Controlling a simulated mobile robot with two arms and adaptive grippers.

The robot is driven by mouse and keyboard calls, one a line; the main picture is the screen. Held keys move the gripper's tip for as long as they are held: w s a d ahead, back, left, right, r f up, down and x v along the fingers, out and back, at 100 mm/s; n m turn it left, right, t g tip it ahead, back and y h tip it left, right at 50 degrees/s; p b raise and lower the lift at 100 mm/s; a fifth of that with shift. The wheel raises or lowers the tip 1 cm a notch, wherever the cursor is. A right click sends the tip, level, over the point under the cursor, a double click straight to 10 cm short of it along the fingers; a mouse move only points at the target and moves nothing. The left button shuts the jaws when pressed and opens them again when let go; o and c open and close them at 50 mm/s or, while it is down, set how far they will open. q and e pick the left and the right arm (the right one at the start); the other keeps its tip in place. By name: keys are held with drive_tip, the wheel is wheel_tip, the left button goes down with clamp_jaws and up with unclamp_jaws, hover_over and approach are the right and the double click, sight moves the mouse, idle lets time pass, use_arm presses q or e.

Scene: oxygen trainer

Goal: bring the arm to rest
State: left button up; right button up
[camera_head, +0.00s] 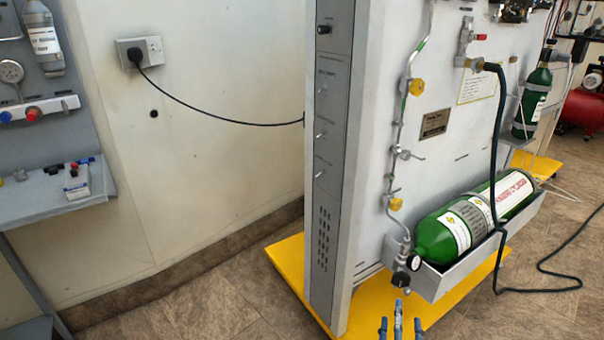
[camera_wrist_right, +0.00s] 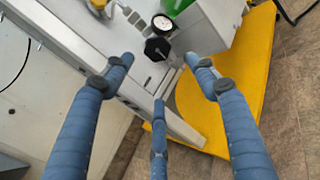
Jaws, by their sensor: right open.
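My right gripper (camera_head: 398,322) shows at the bottom edge of the head view, low in front of the trainer panel (camera_head: 384,140). Its blue fingers are spread open and empty in the right wrist view (camera_wrist_right: 160,85). Between the fingertips, beyond them, are a black valve knob (camera_wrist_right: 157,49) and a round gauge (camera_wrist_right: 163,22). In the head view the knob (camera_head: 401,279) and gauge (camera_head: 414,262) sit at the valve end of a green oxygen cylinder (camera_head: 440,238). The fingers look apart from the knob. The rest of my right arm is hidden. My left gripper is not in view.
The cylinder lies in a grey tray (camera_head: 458,280) on the panel, which stands on a yellow base (camera_head: 291,262). A black hose (camera_head: 497,150) hangs in front of the tray and trails right. A shelf (camera_head: 50,205) stands left. Floor (camera_head: 200,312) is clear between.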

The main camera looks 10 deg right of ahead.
drive_tip(key=s+d+f+m+g, duration=0.15)
drive_tip(key=s+m+g, duration=0.3)
drive_tip(key=m, duration=0.45)
drive_tip(key=s+d+f+m+g, duration=0.1)
drive_tip(key=s+f+m+g, duration=0.25)
drive_tip(key=s+m, duration=0.4)
drive_tip(key=s+a+f+m+g+y+p, duration=0.1)
drive_tip(key=s+a+m+g+y+p, duration=0.1)
drive_tip(key=s+a+m+y+p, duration=0.4)
drive_tip(key=s+a+f+m+g+y+p, duration=0.2)
drive_tip(key=a+m+g+p, duration=0.1)
drive_tip(key=a+p, duration=0.6)
use_arm(q)
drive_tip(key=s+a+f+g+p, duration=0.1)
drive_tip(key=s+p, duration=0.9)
drive_tip(key=p, duration=0.3)
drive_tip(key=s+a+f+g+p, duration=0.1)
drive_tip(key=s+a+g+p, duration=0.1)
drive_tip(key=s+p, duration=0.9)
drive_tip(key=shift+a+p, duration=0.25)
drive_tip(key=shift+p, duration=0.9)
use_arm(e)
drive_tip(key=s+d+g, duration=0.1)
drive_tip(key=s+d, duration=0.1)
drive_tip(key=s, duration=0.8)
drive_tip(key=s+d+g, duration=0.1)
drive_tip(key=s+d, duration=0.1)
drive_tip(key=s, duration=0.9)
drive_tip(key=shift+r, duration=0.4)
